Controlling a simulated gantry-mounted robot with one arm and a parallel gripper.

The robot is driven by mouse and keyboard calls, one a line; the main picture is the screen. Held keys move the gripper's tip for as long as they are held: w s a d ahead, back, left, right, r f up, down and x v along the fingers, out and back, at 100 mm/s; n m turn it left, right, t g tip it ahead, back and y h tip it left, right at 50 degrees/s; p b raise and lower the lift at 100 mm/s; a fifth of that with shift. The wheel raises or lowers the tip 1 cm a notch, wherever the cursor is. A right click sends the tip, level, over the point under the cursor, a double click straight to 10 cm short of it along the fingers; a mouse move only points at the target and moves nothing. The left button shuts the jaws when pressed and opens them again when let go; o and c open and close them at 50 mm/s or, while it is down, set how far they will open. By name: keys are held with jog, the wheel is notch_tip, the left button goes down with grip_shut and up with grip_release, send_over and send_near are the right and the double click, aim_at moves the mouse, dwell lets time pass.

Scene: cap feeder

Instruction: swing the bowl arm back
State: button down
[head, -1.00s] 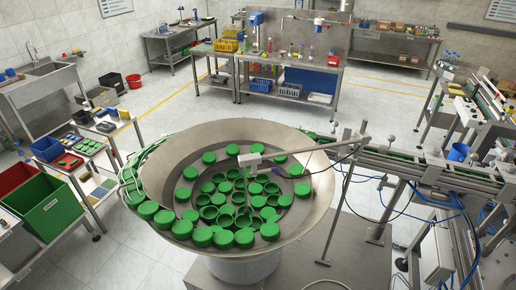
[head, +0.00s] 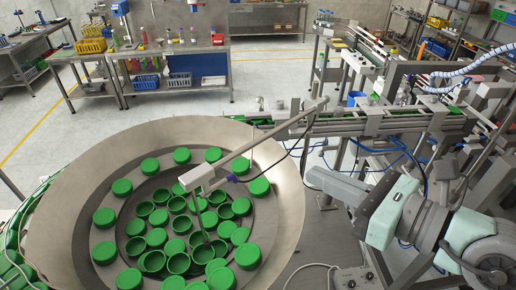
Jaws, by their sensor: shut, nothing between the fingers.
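The feeder bowl (head: 285,200) is a wide steel dish holding many green caps, some facing up and some down. The bowl arm (head: 262,141) is a thin grey bar that runs from a post at the bowl's back right edge to over the middle of the bowl. A pale block (head: 204,177) sits at its inner end, with a thin rod hanging down among the caps. My gripper (head: 311,176) shows at the right rim of the bowl, at the end of my arm. It is shut and empty, apart from the bowl arm.
A steel conveyor (head: 390,124) runs right from behind the bowl, with blue hoses and frame posts below it. A workbench (head: 160,60) with bins and bottles stands at the back. The floor (head: 265,75) between them is open.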

jog(key=p, duration=0.4)
send_near(258, 144)
jog(key=shift+h, duration=0.3)
jog(key=x, duration=0.5)
jog(key=shift+w+a+r, duration=0.15)
jog(key=shift+a+r, duration=0.15)
jog(key=shift+a, duration=0.15)
jog(key=shift+w+a+f+p, duration=0.3)
jog(key=shift+w+a, duration=0.05)
jog(key=shift+w, duration=0.05)
